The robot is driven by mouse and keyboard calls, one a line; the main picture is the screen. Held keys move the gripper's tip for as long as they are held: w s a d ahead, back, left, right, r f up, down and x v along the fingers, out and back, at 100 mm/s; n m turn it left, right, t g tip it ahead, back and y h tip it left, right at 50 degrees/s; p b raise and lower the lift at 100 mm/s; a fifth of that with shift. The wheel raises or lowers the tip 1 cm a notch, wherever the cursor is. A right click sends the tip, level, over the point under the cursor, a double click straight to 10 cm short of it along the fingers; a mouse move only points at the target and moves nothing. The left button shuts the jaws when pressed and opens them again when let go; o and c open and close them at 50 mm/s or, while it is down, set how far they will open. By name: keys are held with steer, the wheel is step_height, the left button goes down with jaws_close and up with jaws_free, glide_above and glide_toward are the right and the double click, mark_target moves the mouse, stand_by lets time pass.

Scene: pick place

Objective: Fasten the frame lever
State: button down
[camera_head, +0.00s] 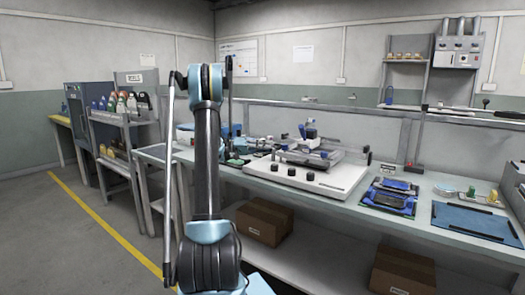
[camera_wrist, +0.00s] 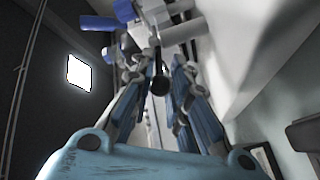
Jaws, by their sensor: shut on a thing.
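In the wrist view my gripper (camera_wrist: 157,66) has its two blue and grey fingers on either side of a dark, round-ended lever (camera_wrist: 160,86), which I take for the frame lever. The gripper is shut on it; the exact contact is blurred. White and blue parts of the device (camera_wrist: 182,31) are just beyond the fingertips. In the head view the device with the frame (camera_head: 326,181) has a white base with dark knobs and stands on the bench. My arm rises in front to its left; my gripper cannot be made out there.
The grey bench (camera_head: 400,222) runs along the wall. Right of the device lie a blue-framed tray (camera_head: 390,197) and a blue mat (camera_head: 474,220). Cardboard boxes (camera_head: 263,221) sit on the lower shelf. A bottle rack (camera_head: 122,125) stands at the left, beside open floor.

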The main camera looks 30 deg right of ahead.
steer(key=c, duration=1.5)
jaws_free()
steer(key=shift+w, duration=0.1)
steer(key=v, duration=1.2)
steer(key=shift+w+f, duration=0.1)
